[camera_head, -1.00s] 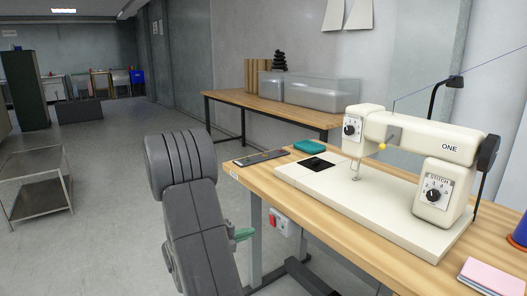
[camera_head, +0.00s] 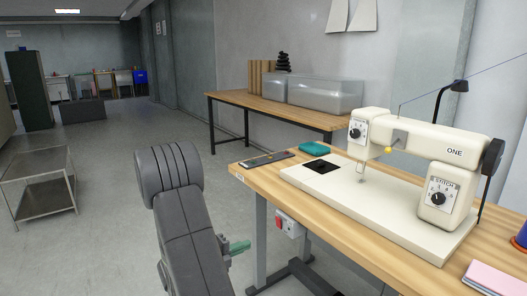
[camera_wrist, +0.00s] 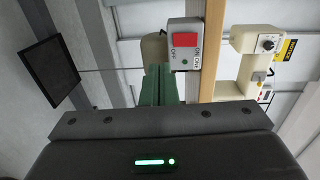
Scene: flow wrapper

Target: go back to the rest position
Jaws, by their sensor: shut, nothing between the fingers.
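My gripper shows in the head view as green fingertips (camera_head: 239,247) sticking out to the right from behind my grey arm. It is left of the wooden sewing table (camera_head: 262,178) and below its top, in free air. In the wrist view the two green fingers (camera_wrist: 160,86) lie together, shut and empty. Behind them is a grey switch box (camera_wrist: 186,62) with a red OFF part, which also shows under the table in the head view (camera_head: 289,226). My arm hides most of the gripper body in the head view.
A cream sewing machine (camera_head: 425,145) stands on the table, with a dark phone-like slab (camera_head: 266,159) and a teal item (camera_head: 316,149) near its edge. A metal cart (camera_head: 38,185) stands at the left. The floor between is clear.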

